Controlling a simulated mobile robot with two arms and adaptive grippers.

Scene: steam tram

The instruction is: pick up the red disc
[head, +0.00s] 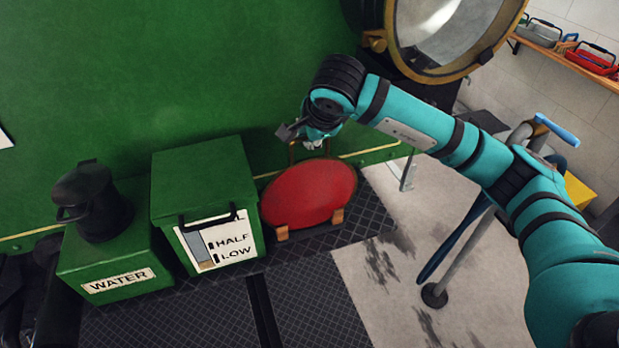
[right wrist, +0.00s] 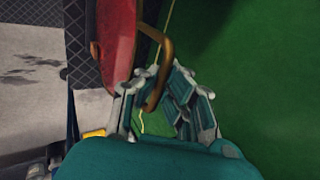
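The red disc (head: 308,195) stands tilted on edge in small wooden blocks on the dark tread floor, against the green wall. A brass loop handle rises from its top. In the right wrist view the disc (right wrist: 115,40) is at the upper left, and its brass handle (right wrist: 165,62) reaches down between my fingers. My right gripper (head: 313,143) is just above the disc at the handle. In the right wrist view the gripper (right wrist: 163,98) has its fingers apart on either side of the handle, with green showing between them. My left gripper is not in view.
A green box with a level label (head: 205,200) stands just left of the disc. Further left, a dark can (head: 92,203) sits on a green WATER box (head: 115,262). A large brass-rimmed lamp (head: 448,35) is above right. A post with a round foot (head: 435,294) stands at right.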

